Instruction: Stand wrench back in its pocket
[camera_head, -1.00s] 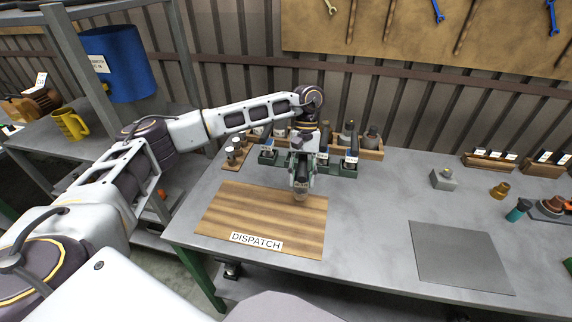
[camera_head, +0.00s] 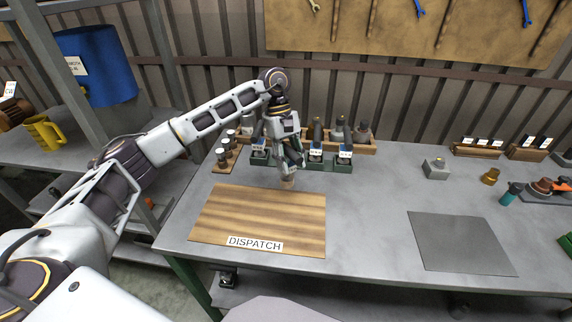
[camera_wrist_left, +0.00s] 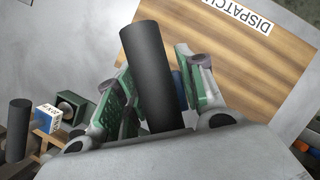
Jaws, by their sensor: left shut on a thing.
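My left gripper (camera_head: 289,168) is shut on the wrench, whose thick black cylindrical handle (camera_wrist_left: 152,75) stands up between the green-padded fingers in the left wrist view. In the head view the fingers hide most of the wrench; a small tan-grey end (camera_head: 288,183) shows below them, near the table just behind the dispatch board. Green holders with labelled fronts stand behind the gripper: one at left (camera_head: 260,160), two at right (camera_head: 315,165) (camera_head: 344,166). The space between them is partly hidden by the gripper. An open green pocket (camera_wrist_left: 72,104) shows in the left wrist view. My right gripper is not visible.
The wooden dispatch board (camera_head: 262,215) lies in front. A wooden tray with bottles (camera_head: 366,147) stands behind the holders, and a small rack (camera_head: 223,165) is to their left. A grey mat (camera_head: 460,243) lies right. The table's middle is clear.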

